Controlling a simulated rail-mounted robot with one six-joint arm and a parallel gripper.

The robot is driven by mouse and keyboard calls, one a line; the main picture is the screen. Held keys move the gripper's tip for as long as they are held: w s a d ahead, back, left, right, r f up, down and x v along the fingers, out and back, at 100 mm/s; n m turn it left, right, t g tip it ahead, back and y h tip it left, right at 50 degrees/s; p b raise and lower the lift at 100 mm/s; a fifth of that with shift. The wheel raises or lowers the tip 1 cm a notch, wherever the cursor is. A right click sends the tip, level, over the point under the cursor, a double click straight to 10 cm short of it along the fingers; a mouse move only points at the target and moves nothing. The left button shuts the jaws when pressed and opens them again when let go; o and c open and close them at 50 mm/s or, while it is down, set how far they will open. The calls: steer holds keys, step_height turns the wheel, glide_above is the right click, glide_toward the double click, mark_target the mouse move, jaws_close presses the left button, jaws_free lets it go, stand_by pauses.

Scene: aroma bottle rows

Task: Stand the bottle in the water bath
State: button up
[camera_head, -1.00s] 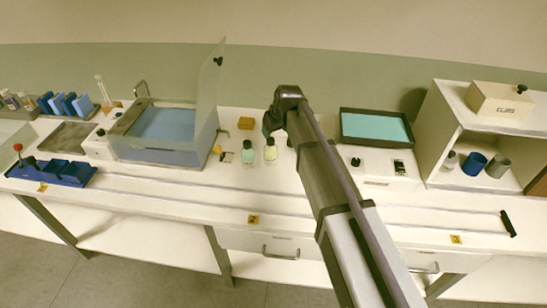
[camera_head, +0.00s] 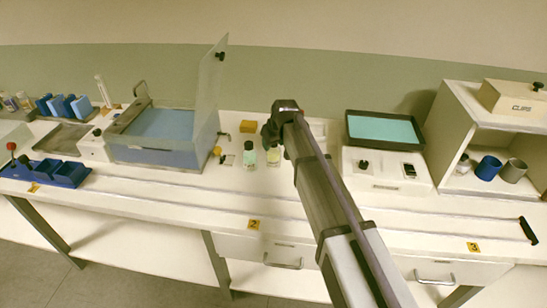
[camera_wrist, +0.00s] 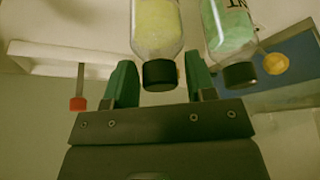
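Two small bottles with dark caps stand side by side on the bench: a green one (camera_head: 249,156) and a yellow one (camera_head: 272,157). My gripper (camera_head: 271,138) is at the yellow bottle in the head view. In the wrist view my gripper (camera_wrist: 161,82) is open, its green fingers on either side of the yellow bottle's black cap (camera_wrist: 160,75), with gaps visible. The green bottle (camera_wrist: 231,35) is just outside the right finger. The water bath (camera_head: 160,155) stands left of the bottles, its blue interior visible and its clear lid (camera_head: 210,90) raised.
A yellow block (camera_head: 249,126) lies behind the bottles. A dark tray with a teal surface (camera_head: 384,130) sits to the right, beside a shelf box (camera_head: 440,110) holding cups. The bench front is mostly clear.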

steer(key=shift+s+r, duration=0.1)
jaws_close()
stand_by(0.4)
step_height(320, 180, up, 10)
steer(key=p, duration=1)
steer(key=shift+r, duration=0.1)
